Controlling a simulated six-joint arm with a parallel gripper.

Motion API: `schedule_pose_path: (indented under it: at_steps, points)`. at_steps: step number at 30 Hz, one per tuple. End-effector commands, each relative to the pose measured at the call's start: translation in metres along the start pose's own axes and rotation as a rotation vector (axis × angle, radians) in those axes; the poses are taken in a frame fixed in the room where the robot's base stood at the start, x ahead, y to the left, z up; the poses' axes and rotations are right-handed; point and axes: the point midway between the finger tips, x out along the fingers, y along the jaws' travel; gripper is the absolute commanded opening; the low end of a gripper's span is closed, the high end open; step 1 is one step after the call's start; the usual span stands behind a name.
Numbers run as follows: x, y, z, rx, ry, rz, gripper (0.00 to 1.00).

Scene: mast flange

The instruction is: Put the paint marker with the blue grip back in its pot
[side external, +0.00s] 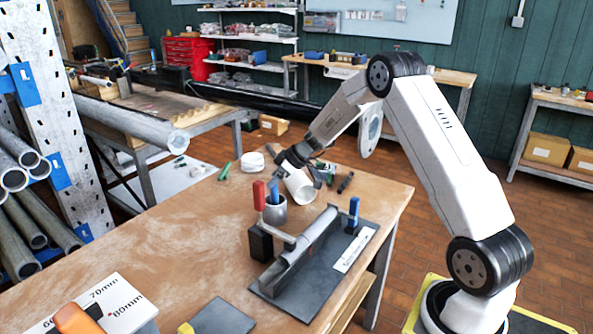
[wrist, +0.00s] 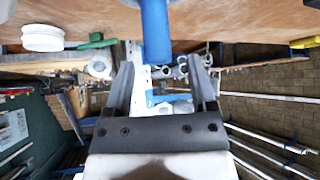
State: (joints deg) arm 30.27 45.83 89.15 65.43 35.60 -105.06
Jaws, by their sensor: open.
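The small grey pot (side external: 274,213) stands on the wooden table, left of the middle of the side view. A blue marker-like piece (side external: 273,191) stands upright in its mouth. In the wrist view a blue shaft (wrist: 155,30) comes from the top edge, in line with the gap between the fingers; a pale rim beside its base is mostly cut off. My gripper (wrist: 162,75) is open with nothing between its fingers. In the side view my gripper (side external: 277,156) is above and behind the pot, pointing left; its fingers are small and hard to make out.
A white tub (side external: 252,161), a green marker (side external: 225,171) and a black marker (side external: 346,182) are nearby.

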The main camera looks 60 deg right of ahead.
Motion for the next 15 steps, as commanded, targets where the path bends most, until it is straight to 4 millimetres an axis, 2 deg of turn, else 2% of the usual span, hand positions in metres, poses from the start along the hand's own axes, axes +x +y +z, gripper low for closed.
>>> schedule_pose_path:
  at_steps: [9,15]
  points:
    - [-0.039,0.001,0.0,0.001,0.001,0.002,0.73]
    - [-0.054,0.0,0.0,0.001,0.001,0.0,0.73]
